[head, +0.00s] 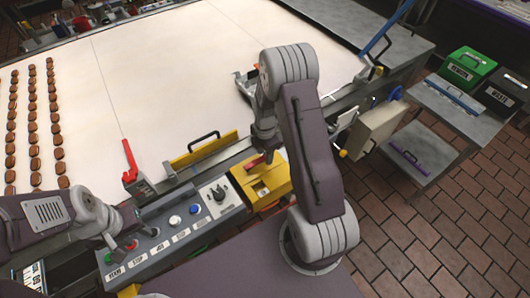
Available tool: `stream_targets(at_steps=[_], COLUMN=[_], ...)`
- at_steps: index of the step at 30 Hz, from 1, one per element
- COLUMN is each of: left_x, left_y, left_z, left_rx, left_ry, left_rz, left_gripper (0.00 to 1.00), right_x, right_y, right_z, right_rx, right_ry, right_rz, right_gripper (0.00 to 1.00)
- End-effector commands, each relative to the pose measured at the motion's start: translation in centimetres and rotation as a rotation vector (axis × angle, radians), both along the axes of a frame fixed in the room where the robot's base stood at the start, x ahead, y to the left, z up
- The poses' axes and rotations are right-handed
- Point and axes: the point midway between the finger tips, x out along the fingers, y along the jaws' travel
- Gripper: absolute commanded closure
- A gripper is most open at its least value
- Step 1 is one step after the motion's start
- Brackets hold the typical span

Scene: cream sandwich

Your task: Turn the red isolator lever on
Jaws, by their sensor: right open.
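A yellow box (277,181) with a short red lever (254,162) stands right of the control panel. The lever lies tilted across the box's upper left part. My right gripper (263,148) hangs just above the lever, pointing down and open; my arm covers part of the box's right side. I cannot tell whether it touches the lever.
The control panel (165,238) has several buttons and a black knob (219,193). Rows of brown biscuits (33,125) lie at left. Green and black bins stand at right.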

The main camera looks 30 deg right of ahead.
Motion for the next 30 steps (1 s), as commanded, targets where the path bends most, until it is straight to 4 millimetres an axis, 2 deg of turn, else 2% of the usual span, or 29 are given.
stream_targets(at_steps=[6,7,11,30], left_x=[0.00,0.00,0.00,0.01], left_y=[0.00,0.00,0.00,0.00], left_z=[-0.02,-0.02,-0.02,0.03], left_rx=[0.000,0.000,0.000,0.000], left_ry=[0.000,0.000,0.000,0.000], left_rz=[0.000,0.000,0.000,0.000], left_gripper=[0.64,0.64,0.64,0.64], right_x=[0.05,0.04,0.05,0.15], right_y=[-0.01,-0.01,-0.01,-0.02], right_z=[-0.11,-0.10,-0.08,0.07], right_rx=[0.000,0.000,0.000,-0.001], right_ry=[-0.001,-0.001,-0.001,-0.004], right_rz=[0.000,0.000,0.000,0.000], right_gripper=[0.58,0.64,1.00,1.00])
